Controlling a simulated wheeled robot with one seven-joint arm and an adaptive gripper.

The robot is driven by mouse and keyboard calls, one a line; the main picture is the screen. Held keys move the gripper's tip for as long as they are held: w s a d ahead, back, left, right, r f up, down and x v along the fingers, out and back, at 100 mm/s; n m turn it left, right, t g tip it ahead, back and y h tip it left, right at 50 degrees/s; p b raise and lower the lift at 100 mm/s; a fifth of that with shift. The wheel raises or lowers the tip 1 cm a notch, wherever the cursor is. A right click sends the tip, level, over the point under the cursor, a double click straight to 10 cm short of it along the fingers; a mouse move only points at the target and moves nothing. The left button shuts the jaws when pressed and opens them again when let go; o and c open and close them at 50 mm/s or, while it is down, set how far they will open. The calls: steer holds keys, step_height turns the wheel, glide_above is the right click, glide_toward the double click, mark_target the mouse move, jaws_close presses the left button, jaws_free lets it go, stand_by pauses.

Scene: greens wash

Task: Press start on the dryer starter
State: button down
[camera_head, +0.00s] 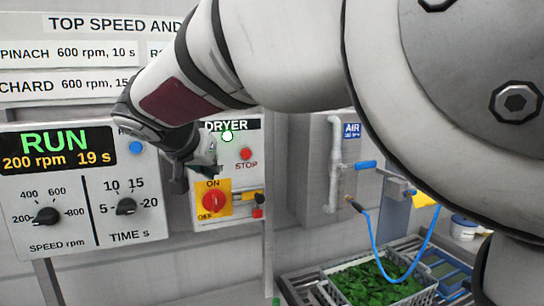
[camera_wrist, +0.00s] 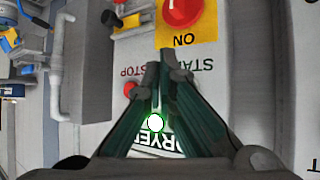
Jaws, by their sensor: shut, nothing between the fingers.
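The dryer starter (camera_head: 235,183) is a pale box on the wall, marked DRYER at its top. A lamp (camera_head: 227,135) on it glows white-green. Its red STOP button (camera_head: 246,154) shows clear of my gripper, and in the wrist view (camera_wrist: 131,88) too. In the wrist view, the START label (camera_wrist: 196,66) shows beside my fingertips. The start button itself is hidden behind my fingers. My gripper (camera_wrist: 168,76) is shut and empty, close in front of the starter. It also shows in the head view (camera_head: 208,166). I cannot tell whether it touches the panel.
A red rotary switch (camera_head: 213,201) on a yellow plate sits low on the starter. The control panel (camera_head: 80,230) at left reads RUN, 200 rpm, 19 s. A crate of greens (camera_head: 433,289), a blue hose (camera_head: 374,250) and a pipe (camera_head: 334,165) are at right.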

steer(key=shift+s+d, duration=0.25)
steer(key=shift+s, duration=0.3)
steer(key=shift+s+d, duration=0.25)
steer(key=shift+s, duration=0.3)
steer(key=s+d+f+g, duration=0.1)
steer(key=s+d, duration=0.2)
steer(key=d, duration=0.6)
steer(key=s+d+g, duration=0.2)
steer(key=s+d, duration=0.2)
steer(key=d, duration=0.5)
steer(key=s+d+f+g, duration=0.1)
steer(key=s+d, duration=0.2)
steer(key=d, duration=0.6)
steer(key=s+d+f, duration=0.4)
steer(key=s, duration=0.5)
steer(key=s+d+f+g+y, duration=0.1)
steer(key=s+d+f, duration=0.3)
steer(key=s, duration=0.4)
steer(key=shift+s+d+f+n, duration=0.2)
steer(key=shift+s+n, duration=0.2)
